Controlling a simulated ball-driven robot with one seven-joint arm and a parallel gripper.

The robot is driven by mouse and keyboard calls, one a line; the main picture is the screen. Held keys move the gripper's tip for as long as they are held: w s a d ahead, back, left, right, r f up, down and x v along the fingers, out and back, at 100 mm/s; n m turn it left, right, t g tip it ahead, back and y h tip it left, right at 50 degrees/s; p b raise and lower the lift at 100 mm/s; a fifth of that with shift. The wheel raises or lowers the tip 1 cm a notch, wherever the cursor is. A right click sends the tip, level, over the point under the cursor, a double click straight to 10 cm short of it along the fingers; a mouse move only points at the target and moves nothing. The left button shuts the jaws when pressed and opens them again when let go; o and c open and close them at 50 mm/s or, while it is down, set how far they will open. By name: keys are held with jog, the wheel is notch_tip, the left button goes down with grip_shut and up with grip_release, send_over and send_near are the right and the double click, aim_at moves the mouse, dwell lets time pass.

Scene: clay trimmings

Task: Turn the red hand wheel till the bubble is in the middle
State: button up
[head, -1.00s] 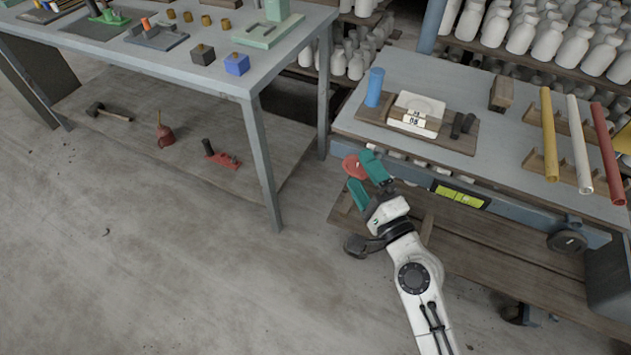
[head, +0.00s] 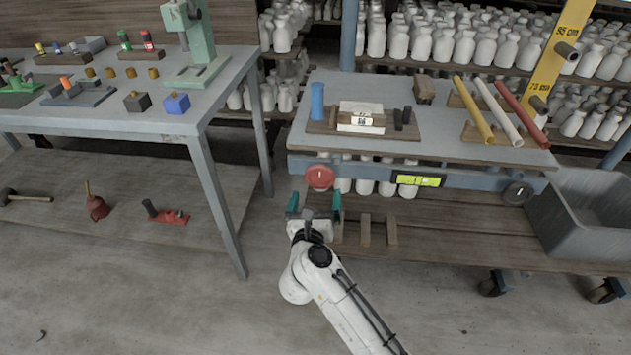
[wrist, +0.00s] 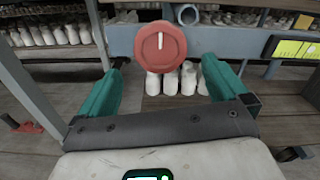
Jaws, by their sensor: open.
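The red hand wheel (head: 320,177) sits on the front rail at the left end of the right-hand cart. In the wrist view the wheel (wrist: 160,47) shows a white mark pointing straight up. The level (wrist: 295,47) is partly cut off at the wrist view's right edge. My gripper (head: 314,203) is open and empty, its teal fingers apart, below and short of the wheel. In the wrist view the wheel appears between and beyond the fingertips.
A black knob (head: 516,193) is at the rail's right end. White bottles line the shelves behind. Open floor lies left of my arm.

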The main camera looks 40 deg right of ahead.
aim_at(320, 179)
jog(key=x, duration=0.7)
jog(key=shift+w+d+b, duration=0.2)
jog(key=shift+d+b, duration=0.05)
jog(key=shift+b, duration=0.1)
jog(key=c, duration=0.8)
jog(key=shift+r+n+p, duration=0.15)
jog(key=shift+n+p, duration=0.25)
jog(key=shift+p, duration=0.25)
